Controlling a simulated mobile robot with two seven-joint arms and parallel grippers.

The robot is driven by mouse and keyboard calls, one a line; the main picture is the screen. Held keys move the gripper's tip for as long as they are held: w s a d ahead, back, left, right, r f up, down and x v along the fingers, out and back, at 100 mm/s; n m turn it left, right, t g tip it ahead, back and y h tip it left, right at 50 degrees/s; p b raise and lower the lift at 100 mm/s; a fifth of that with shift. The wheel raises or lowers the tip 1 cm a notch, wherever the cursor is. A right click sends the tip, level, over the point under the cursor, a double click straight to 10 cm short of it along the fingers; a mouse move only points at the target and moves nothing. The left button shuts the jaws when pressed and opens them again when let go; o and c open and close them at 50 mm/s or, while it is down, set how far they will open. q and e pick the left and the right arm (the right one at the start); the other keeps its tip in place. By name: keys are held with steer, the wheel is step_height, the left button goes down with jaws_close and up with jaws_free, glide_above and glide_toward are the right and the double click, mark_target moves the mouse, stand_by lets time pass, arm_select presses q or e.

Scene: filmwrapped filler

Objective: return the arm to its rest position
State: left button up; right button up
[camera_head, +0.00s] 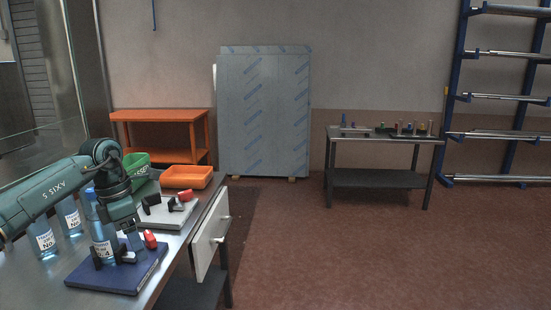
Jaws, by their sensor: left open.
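My left arm reaches in from the left, and my left gripper (134,246) points down over the front of the steel worktop (178,240). It is open, with nothing seen between its fingers. A clear bottle with a blue cap and white label (102,238) stands upright just left of the gripper, on a dark blue pad (118,278), with black holder pieces around its foot. The gripper partly overlaps the bottle in the picture; I cannot tell if they touch. My right gripper is out of view.
More labelled bottles (45,241) stand at left, near my arm. A red item (150,239) is beside the gripper. Behind are a pale tray (165,218) with black and red parts, an orange bin (187,177) and a green bin (136,163).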

arm_select(q)
steer(key=d+f+h, duration=0.3)
steer(key=d+f, duration=0.3)
steer(key=d, duration=0.4)
steer(key=s+d+n+t+h+p, duration=0.1)
steer(key=s+d+n+t+h, duration=0.1)
steer(key=s+d+n+h, duration=0.6)
steer(key=s+d+n+t+h+p, duration=0.25)
steer(key=d+h, duration=0.35)
steer(key=d, duration=0.7)
steer(key=s+a+f+n+t+y, duration=0.2)
steer(key=s+a+f+n+y, duration=0.3)
steer(key=n, duration=0.6)
steer(key=s+a+f+n+t+y+p, duration=0.1)
steer(key=s+a+f+n+y, duration=0.4)
steer(key=n, duration=0.6)
steer(key=s+a+f+n+t+y+p, duration=0.1)
steer(key=s+a+f+n+t+y, duration=0.2)
steer(key=n, duration=0.8)
steer(key=s+a+f+y, duration=0.2)
steer(key=s+f, duration=0.1)
steer(key=f, duration=0.1)
steer(key=shift+a, duration=0.25)
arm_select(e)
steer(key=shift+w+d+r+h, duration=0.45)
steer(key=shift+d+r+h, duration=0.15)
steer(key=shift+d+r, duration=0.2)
arm_select(q)
steer(key=shift+s+f, duration=0.1)
